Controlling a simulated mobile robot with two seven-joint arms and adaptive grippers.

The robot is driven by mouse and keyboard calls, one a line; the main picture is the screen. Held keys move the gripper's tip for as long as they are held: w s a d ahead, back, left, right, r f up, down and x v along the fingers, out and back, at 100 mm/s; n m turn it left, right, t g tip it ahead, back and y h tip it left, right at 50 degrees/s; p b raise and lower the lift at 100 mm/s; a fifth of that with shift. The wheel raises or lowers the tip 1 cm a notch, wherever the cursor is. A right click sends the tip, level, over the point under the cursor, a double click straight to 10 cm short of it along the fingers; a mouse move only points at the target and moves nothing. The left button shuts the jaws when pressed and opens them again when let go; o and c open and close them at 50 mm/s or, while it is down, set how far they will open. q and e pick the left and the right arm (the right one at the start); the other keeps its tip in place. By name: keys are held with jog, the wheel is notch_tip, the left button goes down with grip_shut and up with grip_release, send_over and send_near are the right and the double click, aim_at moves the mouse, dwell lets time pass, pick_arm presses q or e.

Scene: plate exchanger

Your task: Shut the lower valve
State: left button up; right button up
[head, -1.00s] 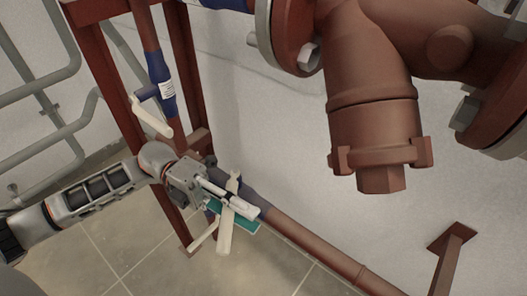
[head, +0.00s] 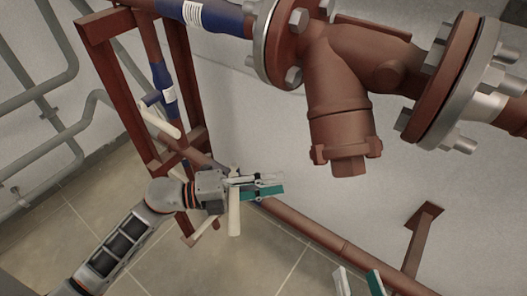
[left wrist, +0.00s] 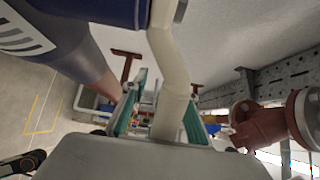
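The lower valve's cream lever (head: 235,215) hangs by the lower red pipe in the head view; its blue body is mostly hidden there behind my left gripper (head: 262,186). In the left wrist view the blue body (left wrist: 88,12) fills the top left, and the lever (left wrist: 170,75) runs down between the teal-padded fingers of my left gripper (left wrist: 163,115). Gaps show on both sides of the lever, so the fingers are around it but not closed on it. My right gripper (head: 358,283) shows only its separated fingertips at the bottom edge, empty.
An upper blue valve (head: 161,80) with a cream lever (head: 160,122) is on the vertical pipe beside the red frame (head: 103,65). A large red strainer (head: 340,125) hangs right of my left gripper. A red bracket (head: 420,240) stands at the right. Grey pipes are at left.

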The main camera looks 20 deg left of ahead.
pick_arm(q)
jog(key=v, duration=0.7)
jog(key=shift+s+a+f, duration=0.15)
jog(key=shift+s+a, duration=0.05)
jog(key=shift+a, duration=0.1)
jog(key=s+d+r+n+t, duration=0.3)
jog(key=r+n, duration=0.3)
jog(key=r, duration=0.3)
jog(key=s+d+r+n+t+h+b, duration=0.1)
jog(key=s+d+r+n+t, duration=0.3)
jog(key=r, duration=0.5)
jog(key=s+d+r+n+t, duration=0.3)
jog(key=r+n+t, duration=0.3)
jog(key=r+n, duration=0.3)
jog(key=shift+s+d+r+n+h, duration=0.3)
jog(key=shift+s+n+h, duration=0.1)
jog(key=shift+s+n, duration=0.15)
pick_arm(e)
jog(key=shift+s+f, duration=0.25)
jog(key=shift+f, duration=1.05)
